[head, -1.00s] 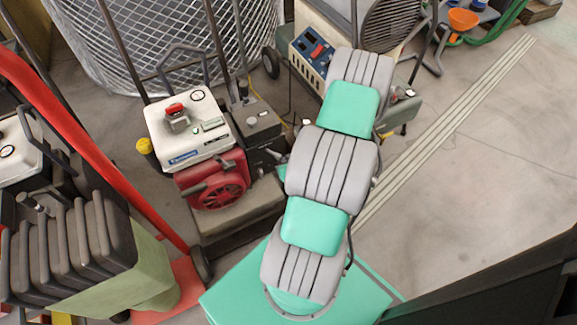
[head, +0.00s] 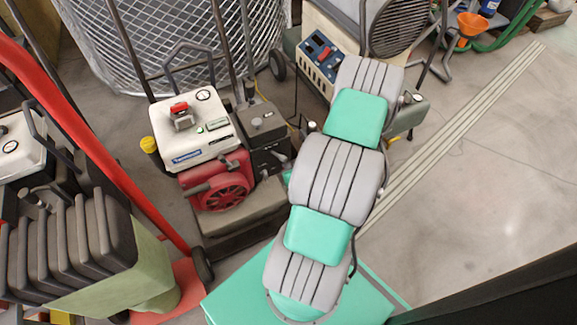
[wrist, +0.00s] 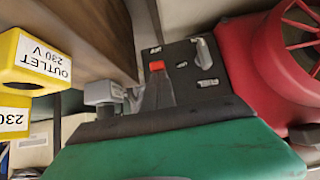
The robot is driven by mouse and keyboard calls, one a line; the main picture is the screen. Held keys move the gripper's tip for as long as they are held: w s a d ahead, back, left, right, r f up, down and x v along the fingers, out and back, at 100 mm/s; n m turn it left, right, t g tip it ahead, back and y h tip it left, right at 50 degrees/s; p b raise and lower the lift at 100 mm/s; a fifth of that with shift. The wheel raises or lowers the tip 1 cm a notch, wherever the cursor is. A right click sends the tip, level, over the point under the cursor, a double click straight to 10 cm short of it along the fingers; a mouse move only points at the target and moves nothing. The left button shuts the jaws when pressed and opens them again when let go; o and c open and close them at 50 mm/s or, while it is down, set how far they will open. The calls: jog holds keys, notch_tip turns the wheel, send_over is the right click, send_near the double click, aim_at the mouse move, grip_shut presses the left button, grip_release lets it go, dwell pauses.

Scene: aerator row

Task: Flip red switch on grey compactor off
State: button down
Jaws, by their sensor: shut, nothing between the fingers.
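The dark grey compactor box (head: 264,127) stands right of the red engine in the head view, with a knob on top. In the wrist view its dark panel (wrist: 215,85) carries a grey knob (wrist: 203,52), small labels and a red switch (wrist: 157,66). My gripper (wrist: 158,80) is shut and empty, its grey fingertips right at the red switch. I cannot tell whether they touch it, nor the switch's position. In the head view my gripper is mostly hidden behind my grey and green arm.
The red engine (head: 219,183) with its white top (head: 196,130) stands close by. A beige machine (head: 310,25) has a blue panel with another red switch. In the wrist view, yellow outlet boxes (wrist: 33,65) are at left. A red frame (head: 90,150) is at left. The right floor is clear.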

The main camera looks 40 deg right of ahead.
jog(key=shift+s+a+f+b, duration=0.1)
jog(key=shift+s+f+b, duration=0.4)
jog(key=shift+f+b, duration=0.3)
jog(key=shift+r, duration=0.15)
jog(key=shift+r+p, duration=0.6)
jog(key=shift+r, duration=0.1)
jog(key=shift+s+f, duration=0.1)
